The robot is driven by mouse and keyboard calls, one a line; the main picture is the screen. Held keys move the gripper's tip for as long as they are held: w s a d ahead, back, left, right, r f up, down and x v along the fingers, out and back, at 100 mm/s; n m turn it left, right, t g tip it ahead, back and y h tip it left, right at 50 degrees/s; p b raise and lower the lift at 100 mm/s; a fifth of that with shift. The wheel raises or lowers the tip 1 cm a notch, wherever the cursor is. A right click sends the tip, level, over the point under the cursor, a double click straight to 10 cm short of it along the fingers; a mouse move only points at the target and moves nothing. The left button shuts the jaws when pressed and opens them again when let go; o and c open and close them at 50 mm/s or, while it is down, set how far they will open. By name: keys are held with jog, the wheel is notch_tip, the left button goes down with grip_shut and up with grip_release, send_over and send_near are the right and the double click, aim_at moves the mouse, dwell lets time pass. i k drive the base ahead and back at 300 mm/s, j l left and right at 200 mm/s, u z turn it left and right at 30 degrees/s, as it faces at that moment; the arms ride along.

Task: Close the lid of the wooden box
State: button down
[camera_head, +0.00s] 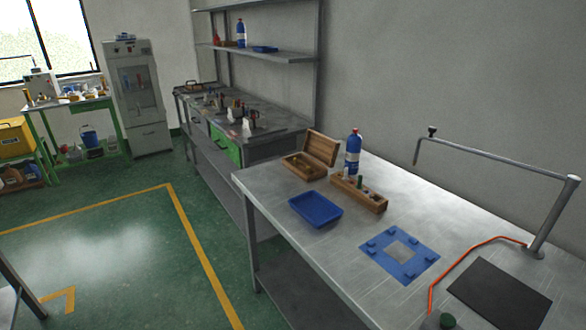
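The wooden box (302,169) stands at the far left end of the metal table on the right, near its back. Its lid (320,148) is open, tilted up and back toward the right. The inside of the box is partly visible from above, and what lies in it is too small to tell. My gripper is not in view.
A blue tray (315,209) lies in front of the box. A blue bottle (353,152) and a wooden holder (358,193) with small items stand to its right. A blue plate (399,254) and a dark mat (500,292) lie nearer. The green floor (110,240) left of the table is clear.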

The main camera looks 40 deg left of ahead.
aim_at(322, 148)
jog(key=u, duration=1.5)
jog(key=i+j+u, duration=0.5)
jog(key=i+u, duration=0.2)
jog(key=i, duration=0.15)
jog(key=i+j+u, duration=0.1)
jog(key=i+u, duration=0.25)
jog(key=i, duration=0.6)
jog(key=i+j+z, duration=0.1)
jog(key=i, duration=0.45)
jog(key=i+j, duration=0.15)
jog(key=i, duration=0.45)
jog(key=i+j+z, duration=0.1)
jog(key=i+z, duration=0.35)
jog(key=i+j+z, duration=0.2)
jog(key=z, duration=0.3)
jog(key=i+j+z, duration=0.6)
jog(key=j+z, duration=0.15)
jog(key=z, duration=0.2)
jog(key=i+j+z, duration=0.2)
jog(key=j+z, duration=0.2)
jog(key=j, duration=0.15)
jog(key=i+j+z, duration=0.2)
jog(key=i+l, duration=0.15)
